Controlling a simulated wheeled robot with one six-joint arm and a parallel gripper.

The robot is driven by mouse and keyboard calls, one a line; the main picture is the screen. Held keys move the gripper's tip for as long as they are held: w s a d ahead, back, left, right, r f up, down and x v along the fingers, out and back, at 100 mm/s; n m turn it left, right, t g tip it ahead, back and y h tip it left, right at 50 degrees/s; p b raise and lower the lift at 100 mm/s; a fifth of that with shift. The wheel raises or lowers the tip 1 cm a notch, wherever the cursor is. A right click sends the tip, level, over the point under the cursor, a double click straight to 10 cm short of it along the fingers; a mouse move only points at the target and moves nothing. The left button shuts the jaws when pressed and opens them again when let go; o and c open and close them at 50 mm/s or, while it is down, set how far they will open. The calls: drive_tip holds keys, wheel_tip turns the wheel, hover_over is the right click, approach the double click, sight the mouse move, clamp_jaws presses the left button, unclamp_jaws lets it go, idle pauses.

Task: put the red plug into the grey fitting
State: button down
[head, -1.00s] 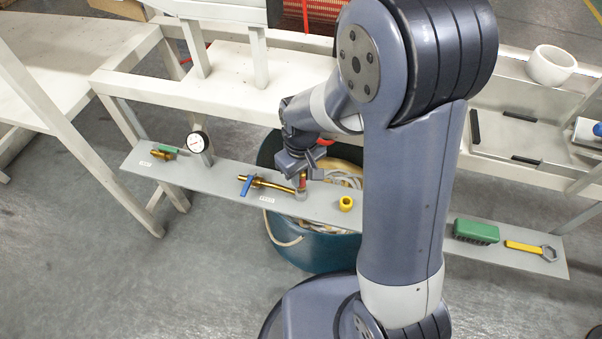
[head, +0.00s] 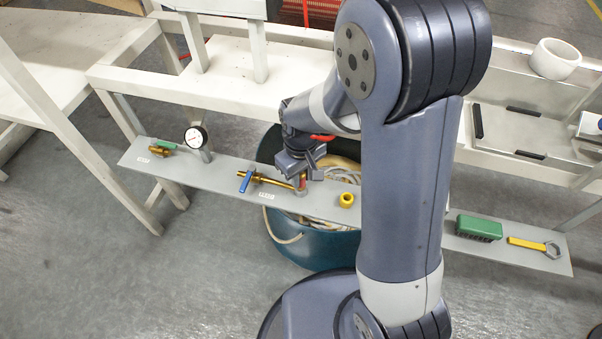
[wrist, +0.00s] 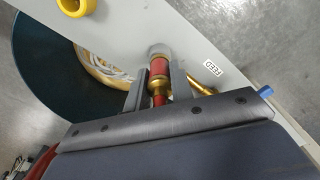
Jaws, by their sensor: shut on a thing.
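The red plug (wrist: 159,68), with a brass-coloured collar, is between the two fingers of my gripper (wrist: 157,85) in the wrist view. Its far end meets the round grey fitting (wrist: 160,50); I cannot tell how deep it sits. In the head view my gripper (head: 304,177) is shut on the plug (head: 303,183), which stands roughly upright over the fitting (head: 300,192) on the grey shelf. My gripper hides part of the plug there.
A brass valve with a blue handle (head: 246,181) lies just left of the fitting. A yellow ring (head: 346,200) is to the right. A teal tub (head: 320,250) is below.

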drive_tip(key=shift+f, duration=0.25)
drive_tip(key=c, duration=1.1)
unclamp_jaws()
drive_tip(key=shift+c, duration=0.2)
wheel_tip(320, 180, up, 11)
drive_tip(key=p, duration=0.2)
drive_tip(key=shift+p, duration=0.4)
drive_tip(key=shift+f, duration=0.1)
wheel_tip(320, 180, down, 11)
drive_tip(key=b, duration=0.3)
drive_tip(key=shift+f, duration=0.1)
drive_tip(key=shift+r+p, duration=0.35)
drive_tip(key=shift+r, duration=0.35)
